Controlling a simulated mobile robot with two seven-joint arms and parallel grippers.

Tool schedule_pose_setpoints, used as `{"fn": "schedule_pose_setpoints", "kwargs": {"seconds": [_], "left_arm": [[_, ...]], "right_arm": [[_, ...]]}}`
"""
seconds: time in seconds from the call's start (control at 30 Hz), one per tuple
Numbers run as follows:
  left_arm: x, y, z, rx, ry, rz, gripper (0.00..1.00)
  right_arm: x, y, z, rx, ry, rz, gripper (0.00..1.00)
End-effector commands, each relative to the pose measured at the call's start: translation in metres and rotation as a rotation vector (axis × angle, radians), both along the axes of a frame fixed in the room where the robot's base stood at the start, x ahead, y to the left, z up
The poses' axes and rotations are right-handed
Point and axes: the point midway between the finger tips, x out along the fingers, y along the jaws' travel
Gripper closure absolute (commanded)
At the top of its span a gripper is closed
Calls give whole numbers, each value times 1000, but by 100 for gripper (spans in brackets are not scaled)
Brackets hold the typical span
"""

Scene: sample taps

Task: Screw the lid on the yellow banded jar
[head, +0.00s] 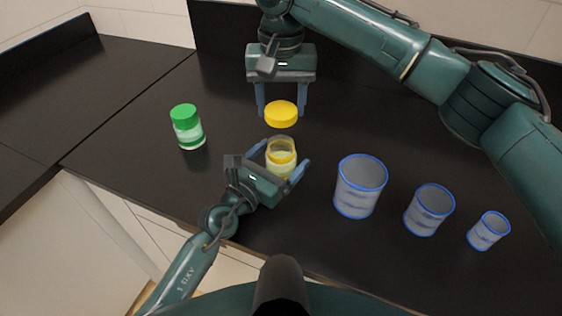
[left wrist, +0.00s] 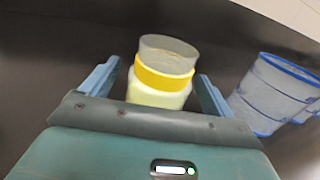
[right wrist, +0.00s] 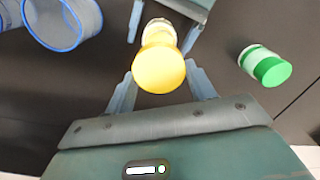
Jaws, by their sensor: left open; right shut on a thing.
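The yellow banded jar (head: 281,160) stands on the dark counter with its mouth open. It is clear glass with a yellow band and pale contents. My left gripper (head: 284,156) is open, with its fingers on either side of the jar; the left wrist view shows the jar (left wrist: 163,75) between the fingers, with gaps. The yellow lid (head: 281,114) is held by my right gripper (head: 281,108), just behind and above the jar in the head view. The lid (right wrist: 160,68) hides most of the jar in the right wrist view.
A jar with a green lid (head: 188,127) stands on the left. Three blue-rimmed glasses, large (head: 360,186), medium (head: 429,210) and small (head: 489,231), stand in a row on the right. The counter (head: 130,130) is clear around the green-lidded jar.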

Motion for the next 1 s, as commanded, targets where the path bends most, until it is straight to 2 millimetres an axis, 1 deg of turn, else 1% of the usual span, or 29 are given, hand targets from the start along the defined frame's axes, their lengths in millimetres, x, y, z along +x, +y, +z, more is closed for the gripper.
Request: {"fn": "schedule_pose_setpoints", "kwargs": {"seconds": [0.13, 0.4, 0.47, 1.0], "left_arm": [[6, -4, 0, 0, 0, 0, 13], [6, -5, 0, 0, 0, 0, 13], [6, -4, 0, 0, 0, 0, 17], [6, -4, 0, 1, -1, 0, 61]], "right_arm": [[0, 0, 0, 0, 0, 0, 66], [0, 0, 0, 0, 0, 0, 66], [0, 0, 0, 0, 0, 0, 66], [0, 0, 0, 0, 0, 0, 66]]}}
